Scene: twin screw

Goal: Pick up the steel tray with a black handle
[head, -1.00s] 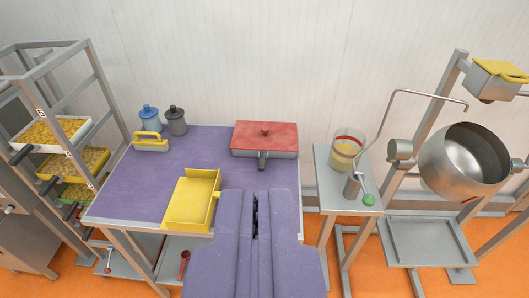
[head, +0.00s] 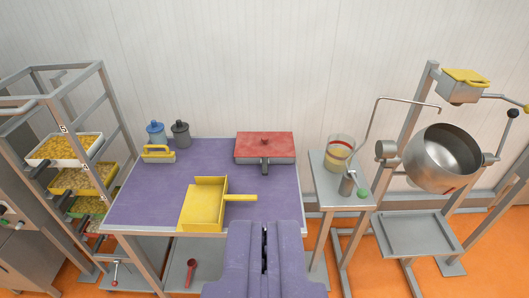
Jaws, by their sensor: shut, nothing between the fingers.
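Two things have a black handle. On the purple table (head: 130,205), a steel tray (head: 280,159) with a red lid (head: 263,146) stands at the back right, its dark handle (head: 264,169) pointing toward me. In the rack at left, a pale tray (head: 72,160) of yellow pieces sits on the top level, with a dark handle (head: 43,164) at its near left. I cannot tell which one the task names. My purple gripper (head: 264,228) is shut and empty. In the picture it is below the red-lidded tray's handle, apart from it, and covers part of the table's front edge.
A yellow scoop pan (head: 203,205) lies left of my gripper. A yellow-handled block (head: 158,155), a blue jar (head: 155,134) and a grey jar (head: 181,135) stand at back left. At right are a side stand (head: 328,197) with a clear jug (head: 339,152) and a steel bowl (head: 443,158).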

